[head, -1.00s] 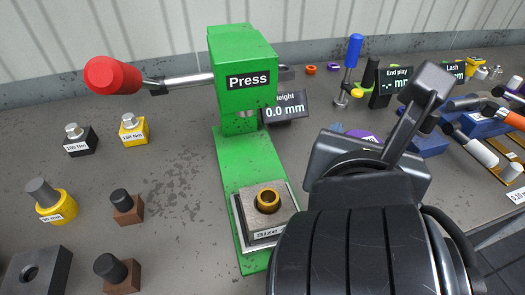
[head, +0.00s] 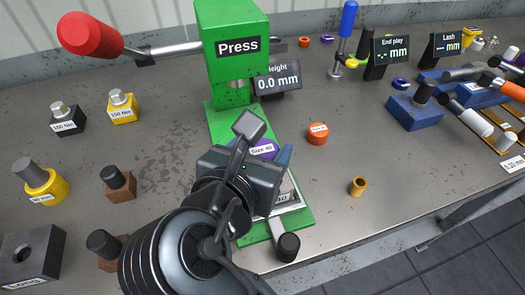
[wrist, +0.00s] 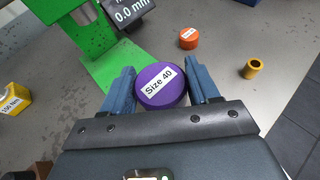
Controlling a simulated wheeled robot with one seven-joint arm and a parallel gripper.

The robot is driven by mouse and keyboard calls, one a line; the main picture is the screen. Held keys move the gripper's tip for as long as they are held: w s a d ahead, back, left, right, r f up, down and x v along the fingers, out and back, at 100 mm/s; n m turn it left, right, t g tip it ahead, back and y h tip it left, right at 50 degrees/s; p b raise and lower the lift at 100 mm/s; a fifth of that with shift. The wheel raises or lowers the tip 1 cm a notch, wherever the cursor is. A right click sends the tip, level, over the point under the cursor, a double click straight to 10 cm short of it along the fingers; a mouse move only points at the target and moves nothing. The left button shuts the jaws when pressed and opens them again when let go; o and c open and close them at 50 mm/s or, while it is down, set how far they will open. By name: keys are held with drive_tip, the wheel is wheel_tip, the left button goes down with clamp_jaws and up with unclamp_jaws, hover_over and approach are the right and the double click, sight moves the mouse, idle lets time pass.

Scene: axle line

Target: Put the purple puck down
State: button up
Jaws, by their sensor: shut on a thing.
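The purple puck (wrist: 161,86), labelled "Size 40", sits between the blue fingers of my gripper (wrist: 161,88) in the wrist view. My gripper is shut on it. In the head view the puck (head: 264,149) shows partly behind my wrist, over the green press base. The steel plate (head: 288,196) on the press base is mostly hidden by my gripper. I cannot tell whether the puck touches anything below it.
The green press (head: 233,60) with its red-knobbed lever stands behind. An orange puck (head: 317,133) and a brass bushing (head: 357,186) stand on the bench to the right, with bare bench around them.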

drive_tip(key=shift+f, duration=0.45)
drive_tip(key=o, duration=1.2)
drive_tip(key=shift+f, duration=0.15)
drive_tip(key=shift+o, duration=0.2)
drive_tip(key=shift+s+r, duration=0.25)
drive_tip(key=v, duration=1.1)
drive_tip(key=shift+s+a, duration=0.2)
